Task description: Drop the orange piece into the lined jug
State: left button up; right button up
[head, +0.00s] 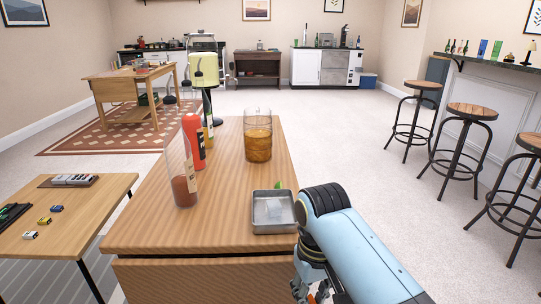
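A clear glass jug (258,141) with amber contents stands upright towards the back right of the wooden table; I cannot make out lines on it. My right arm comes in from the bottom right. My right gripper (311,290) points down beyond the table's front right corner, partly cut off by the picture's bottom edge. My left gripper is not in view.
A metal tray (274,226) with clear pieces and a green leaf lies on the table (225,220). The table's middle is clear.

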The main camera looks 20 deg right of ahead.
aim_at(263, 156)
jog(key=l+u, duration=0.2)
jog(key=l, duration=0.25)
jog(key=l+u, duration=0.2)
jog(key=l, duration=0.3)
jog(key=k+l+u, duration=0.2)
jog(key=l, duration=0.2)
jog(key=l+u, duration=0.2)
jog(key=l, duration=0.3)
jog(key=k+l+u, duration=0.15)
jog(key=l, duration=0.25)
jog(key=i+l+u, duration=0.25)
jog(key=l, duration=0.25)
jog(key=l+u, duration=0.3)
jog(key=l, duration=0.15)
jog(key=l+u, duration=0.25)
jog(key=l, duration=0.25)
